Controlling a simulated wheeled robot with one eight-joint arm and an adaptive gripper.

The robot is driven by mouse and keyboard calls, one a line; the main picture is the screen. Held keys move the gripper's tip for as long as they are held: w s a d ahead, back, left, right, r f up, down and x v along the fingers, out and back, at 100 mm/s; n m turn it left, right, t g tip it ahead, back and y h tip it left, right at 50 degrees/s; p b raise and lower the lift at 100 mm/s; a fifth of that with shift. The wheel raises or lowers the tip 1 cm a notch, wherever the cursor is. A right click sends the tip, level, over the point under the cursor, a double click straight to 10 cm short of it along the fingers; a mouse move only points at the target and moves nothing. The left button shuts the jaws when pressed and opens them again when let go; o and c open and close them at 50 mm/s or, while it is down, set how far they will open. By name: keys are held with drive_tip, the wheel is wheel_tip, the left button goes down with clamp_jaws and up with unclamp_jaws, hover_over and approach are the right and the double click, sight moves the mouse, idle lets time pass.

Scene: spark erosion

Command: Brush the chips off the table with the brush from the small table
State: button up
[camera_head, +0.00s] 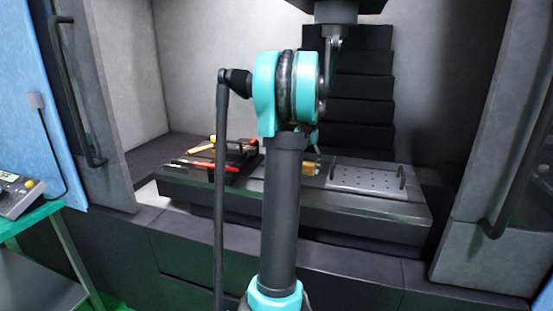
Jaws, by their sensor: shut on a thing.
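The dark machine table (330,211) lies across the middle, inside the machine's enclosure. My gripper (316,148) is small and mostly hidden behind my own arm, over the middle of this table. It is shut on what looks like the brush (308,169), a small tan block low at the table top; whether it touches the top I cannot tell. The small table (42,213) with a green top stands at the left edge, partly out of view; no brush shows on its visible part. Chips are too small to make out.
A perforated plate with two handles (365,178) lies on the right of the machine table. A dark holder with red and yellow-handled tools (232,172) is at its left. A control box (18,194) is on the small table. Door frames with handles flank the opening.

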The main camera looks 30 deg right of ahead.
drive_tip(key=shift+r, duration=2.25)
